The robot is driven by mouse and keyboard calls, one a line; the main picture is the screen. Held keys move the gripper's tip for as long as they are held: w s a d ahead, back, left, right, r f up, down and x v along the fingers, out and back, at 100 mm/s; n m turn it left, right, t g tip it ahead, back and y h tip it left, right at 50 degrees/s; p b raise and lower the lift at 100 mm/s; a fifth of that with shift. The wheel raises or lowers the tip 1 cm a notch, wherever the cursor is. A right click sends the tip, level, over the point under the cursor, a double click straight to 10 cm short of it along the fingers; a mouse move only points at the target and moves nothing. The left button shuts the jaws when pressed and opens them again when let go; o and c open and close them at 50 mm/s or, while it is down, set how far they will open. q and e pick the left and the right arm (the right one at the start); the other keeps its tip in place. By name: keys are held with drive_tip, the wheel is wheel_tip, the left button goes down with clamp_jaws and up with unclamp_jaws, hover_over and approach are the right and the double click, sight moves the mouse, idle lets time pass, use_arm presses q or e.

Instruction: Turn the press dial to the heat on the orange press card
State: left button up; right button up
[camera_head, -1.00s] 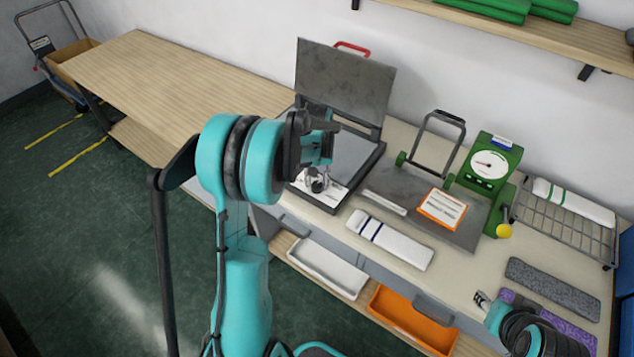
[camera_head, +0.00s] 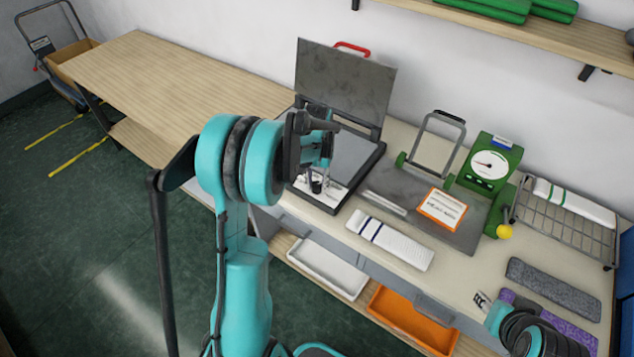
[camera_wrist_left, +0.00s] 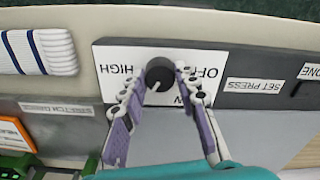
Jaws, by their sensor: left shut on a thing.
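The press dial (camera_wrist_left: 160,73) is a dark round knob on a white plate at the front of the flat press (camera_head: 352,160). In the left wrist view the plate reads HIGH on the left and OFF on the right, upside down; a lower label is mostly hidden. A pale mark on the knob points down and slightly left. My left gripper (camera_head: 317,182) is shut on the dial, a finger on either side. The orange press card (camera_head: 442,209) lies on the metal plate to the right; its print is too small to read. My right gripper (camera_head: 482,300) is low at right.
The press lid (camera_head: 344,85) stands open behind the dial. A striped white knit piece (camera_head: 390,240) lies in front of the metal plate. A green dial gauge (camera_head: 490,164) and wire rack (camera_head: 565,222) stand to the right. The wooden table (camera_head: 170,85) at left is bare.

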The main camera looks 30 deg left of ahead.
sight(317, 184)
use_arm(q)
drive_tip(key=o, duration=1.2)
drive_tip(key=shift+c, duration=0.2)
wheel_tip(317, 184, up, 12)
drive_tip(key=s+d+m+t, duration=0.2)
drive_tip(key=s+d+t, duration=0.5)
drive_tip(key=s+d, duration=0.8)
drive_tip(key=s+b, duration=0.1)
drive_tip(key=s, duration=0.2)
drive_tip(key=shift+s+d+r, duration=0.15)
drive_tip(key=shift+s+d, duration=0.1)
drive_tip(key=shift+d, duration=0.05)
